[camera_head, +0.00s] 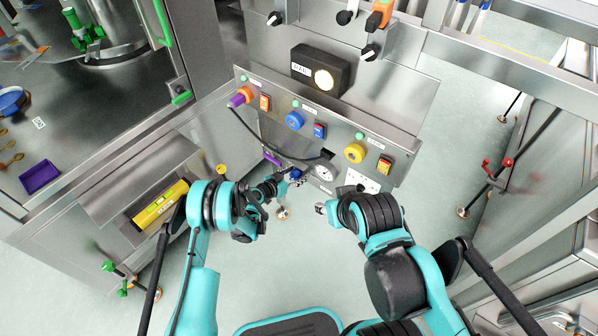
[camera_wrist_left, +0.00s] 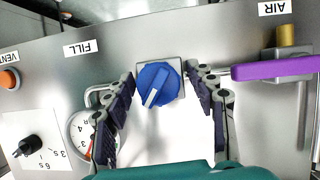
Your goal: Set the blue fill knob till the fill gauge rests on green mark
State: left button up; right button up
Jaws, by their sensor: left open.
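The blue fill knob (camera_wrist_left: 158,84) sits on a square plate on the metal panel, its pale pointer line slanting toward the lower left in the left wrist view. My left gripper (camera_wrist_left: 160,74) is open, one finger on each side of the knob, with visible gaps. In the head view my left gripper (camera_head: 284,178) is at the panel's lower edge. The fill gauge (camera_head: 324,173) is a round white dial; in the left wrist view the gauge (camera_wrist_left: 79,127) is partly hidden by a finger, and its needle and green mark cannot be read clearly. My right gripper (camera_head: 322,208) hangs away from the panel.
A purple lever (camera_wrist_left: 275,68) by the AIR label is close beside one finger. A black dial (camera_wrist_left: 28,146) and an orange button (camera_wrist_left: 9,79) are on the other side. Above in the head view are a larger blue knob (camera_head: 294,120) and a yellow knob (camera_head: 355,153).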

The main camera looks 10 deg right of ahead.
pick_arm(q)
jog(key=shift+a, duration=0.1)
jog(key=c, duration=1.2)
jog(key=shift+w+n+g+h, duration=0.1)
jog(key=shift+n+g+h, duration=0.25)
jog(key=shift+n, duration=0.35)
jog(key=n+g+h, duration=0.1)
jog(key=n, duration=0.1)
jog(key=shift+n, duration=0.3)
jog(key=o, duration=1.2)
